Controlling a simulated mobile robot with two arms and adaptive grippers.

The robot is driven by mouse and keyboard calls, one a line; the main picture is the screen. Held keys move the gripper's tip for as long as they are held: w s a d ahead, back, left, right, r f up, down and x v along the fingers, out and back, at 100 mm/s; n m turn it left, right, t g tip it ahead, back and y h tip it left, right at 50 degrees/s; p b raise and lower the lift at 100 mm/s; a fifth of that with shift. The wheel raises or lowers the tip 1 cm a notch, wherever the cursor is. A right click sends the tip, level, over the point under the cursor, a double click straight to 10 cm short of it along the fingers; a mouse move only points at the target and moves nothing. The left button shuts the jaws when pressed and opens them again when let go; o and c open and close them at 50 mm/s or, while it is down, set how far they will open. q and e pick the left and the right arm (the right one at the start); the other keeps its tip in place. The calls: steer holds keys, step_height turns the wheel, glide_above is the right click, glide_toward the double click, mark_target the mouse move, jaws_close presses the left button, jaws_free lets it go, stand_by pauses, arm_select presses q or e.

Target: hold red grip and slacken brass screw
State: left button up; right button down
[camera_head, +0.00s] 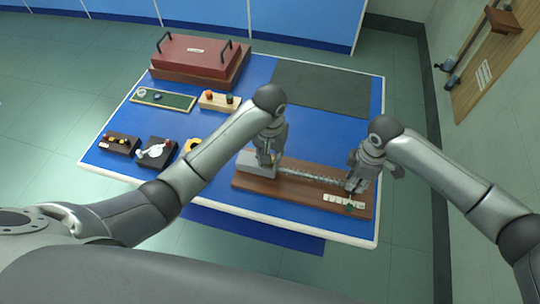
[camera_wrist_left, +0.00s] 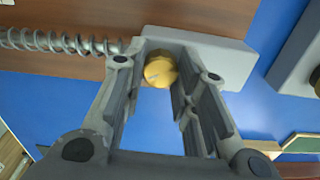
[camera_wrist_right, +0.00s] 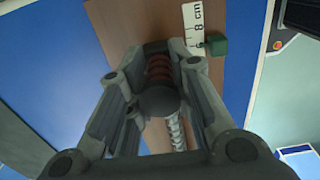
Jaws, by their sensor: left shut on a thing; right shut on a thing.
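The brass screw (camera_wrist_left: 160,70) is a round gold knob at the grey block (camera_wrist_left: 215,55) in the left wrist view. My left gripper (camera_head: 264,160) is shut on it, one finger on each side. The red grip (camera_wrist_right: 159,70) is a ribbed dark red handle with a dark rounded end in the right wrist view. My right gripper (camera_head: 353,186) is shut around it. A metal coil spring (camera_head: 312,177) runs along the wooden board (camera_head: 285,193) between the grey block and the red grip. In the head view the grippers hide the screw and the grip.
A white scale strip (camera_head: 340,201) and a small green block (camera_wrist_right: 214,43) are near the right gripper. A red case (camera_head: 200,58), a green tray (camera_head: 172,99) and several small fixtures occupy the table's left part. A dark mat (camera_head: 325,88) lies bare at the back.

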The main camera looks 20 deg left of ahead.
arm_select(q)
steer(key=shift+w+r, duration=0.15)
steer(key=shift+w, duration=0.05)
steer(key=o, duration=0.9)
steer(key=shift+c, duration=0.2)
steer(key=shift+o, duration=0.9)
steer(key=shift+s, duration=0.1)
step_height(320, 180, up, 9)
steer(key=shift+a+f, duration=0.1)
steer(key=shift+f, duration=0.1)
steer(key=shift+r, duration=1.6)
